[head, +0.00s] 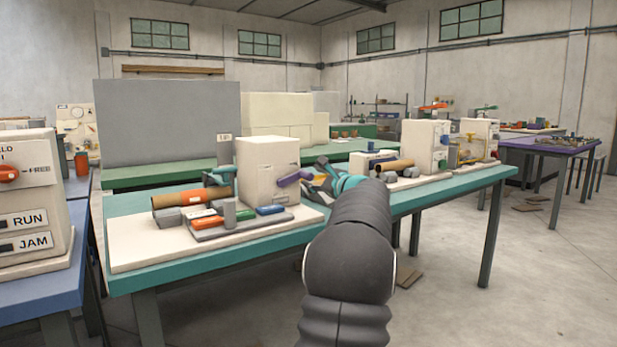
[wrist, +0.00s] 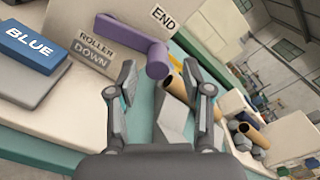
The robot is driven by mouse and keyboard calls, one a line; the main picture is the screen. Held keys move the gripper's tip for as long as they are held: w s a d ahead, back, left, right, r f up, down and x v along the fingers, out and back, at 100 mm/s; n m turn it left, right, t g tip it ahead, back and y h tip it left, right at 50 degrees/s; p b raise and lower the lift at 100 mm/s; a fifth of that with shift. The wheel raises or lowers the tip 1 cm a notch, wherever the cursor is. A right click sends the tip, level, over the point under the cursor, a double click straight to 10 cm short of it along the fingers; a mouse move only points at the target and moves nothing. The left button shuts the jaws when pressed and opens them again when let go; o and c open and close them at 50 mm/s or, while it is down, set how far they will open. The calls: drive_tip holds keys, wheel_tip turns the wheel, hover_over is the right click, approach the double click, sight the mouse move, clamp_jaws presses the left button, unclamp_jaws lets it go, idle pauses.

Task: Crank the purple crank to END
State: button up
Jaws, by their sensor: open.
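The purple crank (head: 295,179) sticks out of the right face of a cream winder box (head: 262,168) on the teal table. In the wrist view the purple crank (wrist: 132,42) has an arm and a round knob, and the knob lies ahead of my fingers, between their lines. An END label (wrist: 163,17) is on the box above and right of the crank. A ROLLER DOWN label (wrist: 94,55) is left of the knob. My gripper (wrist: 165,85) is open and empty, with its fingertips on either side below the knob. It also shows in the head view (head: 318,178).
A blue block marked BLUE (wrist: 33,47) lies left of the box in the wrist view. Another cream machine (head: 420,145) stands further right on the teal table (head: 450,185).

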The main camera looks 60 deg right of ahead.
drive_tip(key=v, duration=0.8)
drive_tip(key=shift+s, duration=0.1)
